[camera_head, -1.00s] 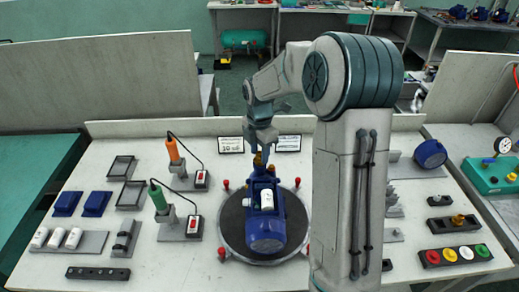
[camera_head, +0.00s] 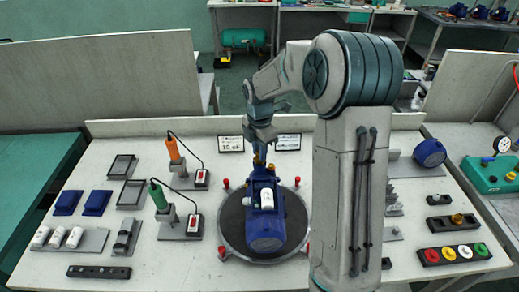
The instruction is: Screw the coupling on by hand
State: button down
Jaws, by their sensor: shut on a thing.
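A blue pump (camera_head: 265,226) with a white part on its top lies on a round dark turntable (camera_head: 233,232) in the middle of the bench. A small brass-coloured coupling (camera_head: 258,162) shows at the pump's far end. My gripper (camera_head: 261,152) reaches down from behind the pump and is shut on the coupling there. The fingers are small in this view and partly cover the coupling. I cannot tell how far the coupling sits on its thread.
Orange (camera_head: 173,149) and green (camera_head: 158,196) screwdrivers stand in holders at left, beside blue boxes (camera_head: 97,203) and white cylinders (camera_head: 57,237). At right are a button strip (camera_head: 455,254), a brass part on a block (camera_head: 457,220) and a blue motor part (camera_head: 430,153). Red-topped posts ring the turntable.

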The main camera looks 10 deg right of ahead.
jog(key=shift+f+m+b, duration=0.1)
jog(key=shift+m+b, duration=0.2)
jog(key=shift+m, duration=1.4)
jog(key=shift+m, duration=0.4)
jog(key=shift+m+b, duration=0.3)
jog(key=shift+m, duration=1)
jog(key=shift+m, duration=1.8)
